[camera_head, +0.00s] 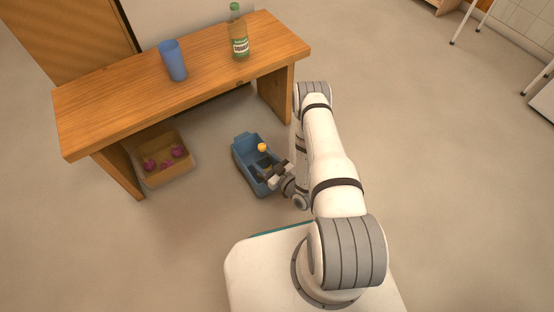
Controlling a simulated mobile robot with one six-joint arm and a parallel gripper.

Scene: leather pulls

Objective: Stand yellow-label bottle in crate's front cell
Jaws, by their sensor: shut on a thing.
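A blue crate (239,157) stands on the floor beside the bench. My gripper (266,176) is at the crate's near right part, low at its opening. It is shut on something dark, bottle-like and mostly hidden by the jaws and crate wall. No yellow label shows on it, so I cannot tell for sure which bottle it is, or whether it touches the crate floor. A thing with a round orange-yellow top (262,148) shows in the far part of the crate. The cells' dividers are too small to make out.
A wooden bench (120,95) carries a blue cup (173,61) and a green bottle (239,38) with a pale and green label. Under it is a cardboard box (165,173) with several purple things. The floor right of my arm is clear.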

